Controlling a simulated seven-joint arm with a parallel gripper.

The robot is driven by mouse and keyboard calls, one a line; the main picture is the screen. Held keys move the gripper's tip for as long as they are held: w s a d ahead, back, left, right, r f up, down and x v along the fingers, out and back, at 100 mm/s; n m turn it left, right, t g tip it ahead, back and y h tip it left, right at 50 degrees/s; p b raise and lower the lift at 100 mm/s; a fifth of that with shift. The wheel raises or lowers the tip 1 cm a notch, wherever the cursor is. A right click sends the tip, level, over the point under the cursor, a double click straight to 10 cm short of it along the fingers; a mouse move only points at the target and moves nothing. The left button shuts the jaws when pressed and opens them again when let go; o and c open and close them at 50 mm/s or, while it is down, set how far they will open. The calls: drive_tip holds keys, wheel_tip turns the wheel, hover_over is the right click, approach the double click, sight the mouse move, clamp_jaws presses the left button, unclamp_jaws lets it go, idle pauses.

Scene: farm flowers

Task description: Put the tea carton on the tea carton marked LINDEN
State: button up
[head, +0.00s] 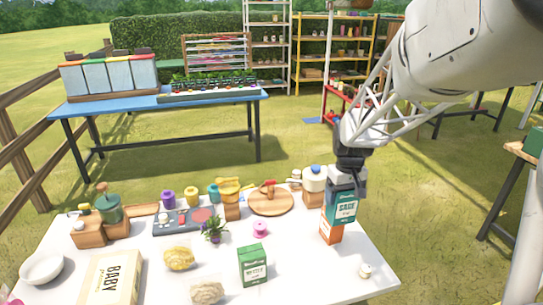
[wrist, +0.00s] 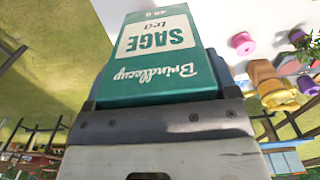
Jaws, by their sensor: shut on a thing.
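My gripper (head: 349,178) is shut on a teal tea carton (head: 341,207) marked SAGE, which hangs below the fingers at the right of the white table. In the wrist view the teal carton (wrist: 155,55) fills the space beyond the gripper, its lettering upside down. An orange and white carton (head: 331,232) stands on the table directly below it in the head view, its upper part covered by the teal one. I cannot tell whether the two touch. The orange carton's name cannot be read. A green carton (head: 252,265) stands apart nearer the front; its lettering is too small to read.
Left of the cartons are a pink spool (head: 260,229), a small potted plant (head: 214,230) and a round wooden board (head: 271,200). A small pale object (head: 366,270) lies at the right front.

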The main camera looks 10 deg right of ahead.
drive_tip(key=w+d, duration=0.2)
drive_tip(key=w, duration=0.6)
drive_tip(key=shift+w+d+f, duration=0.2)
drive_tip(key=shift+d+f, duration=0.2)
drive_tip(key=shift+f, duration=0.1)
drive_tip(key=shift+f, duration=1.65)
drive_tip(key=shift+f, duration=0.15)
drive_tip(key=o, duration=0.8)
wheel_tip(320, 180, up, 12)
drive_tip(key=shift+r, duration=0.15)
